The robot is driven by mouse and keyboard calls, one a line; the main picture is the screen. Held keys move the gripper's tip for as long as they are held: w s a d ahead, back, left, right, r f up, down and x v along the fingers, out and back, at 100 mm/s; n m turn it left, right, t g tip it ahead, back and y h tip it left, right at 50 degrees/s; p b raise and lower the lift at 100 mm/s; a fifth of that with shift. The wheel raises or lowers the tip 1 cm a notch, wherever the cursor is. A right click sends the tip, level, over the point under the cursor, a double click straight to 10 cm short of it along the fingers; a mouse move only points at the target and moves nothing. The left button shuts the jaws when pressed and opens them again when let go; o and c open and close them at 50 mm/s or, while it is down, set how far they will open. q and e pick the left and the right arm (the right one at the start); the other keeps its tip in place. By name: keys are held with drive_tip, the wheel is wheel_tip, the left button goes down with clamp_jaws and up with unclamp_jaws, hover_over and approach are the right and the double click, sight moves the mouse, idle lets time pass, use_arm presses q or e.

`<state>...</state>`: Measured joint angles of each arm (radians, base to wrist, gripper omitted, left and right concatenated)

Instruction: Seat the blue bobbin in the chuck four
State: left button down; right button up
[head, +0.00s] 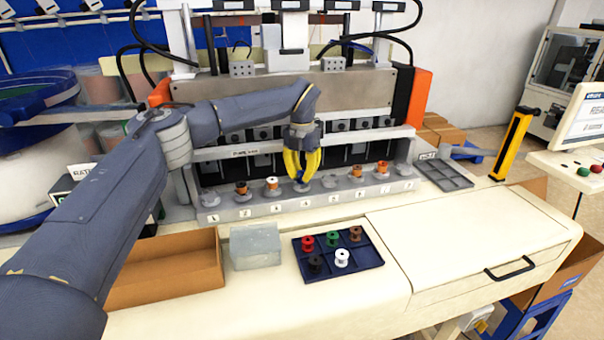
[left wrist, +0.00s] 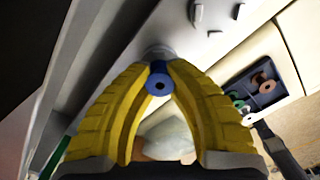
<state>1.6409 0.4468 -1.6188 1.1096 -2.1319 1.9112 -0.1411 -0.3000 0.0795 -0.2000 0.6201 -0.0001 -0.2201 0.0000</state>
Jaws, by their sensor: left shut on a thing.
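My left gripper (head: 302,180) has yellow fingers and points down at the fourth place from the left in the grey chuck row (head: 318,203). It is shut on the blue bobbin (left wrist: 158,84), which shows between the fingertips (left wrist: 158,70) in the left wrist view. A round grey chuck (left wrist: 158,52) shows right behind the bobbin there. In the head view the fingers hide the bobbin and most of chuck four. I cannot tell whether the bobbin touches the chuck or sits in it. My right gripper is not in view.
Neighbouring chucks hold a white-and-copper bobbin (head: 272,183) on the left and a copper bobbin (head: 355,170) farther right. The chuck just right (head: 330,181) is empty. A dark blue tray (head: 372,262) holds several bobbins, beside a grey block (head: 255,248) and a cardboard box (head: 160,285).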

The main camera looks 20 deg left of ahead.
sight(302, 173)
use_arm(q)
drive_tip(key=shift+f, duration=0.4)
drive_tip(key=c, duration=1.6)
unclamp_jaws()
drive_tip(key=shift+r, duration=0.1)
drive_tip(key=shift+r, duration=5.4)
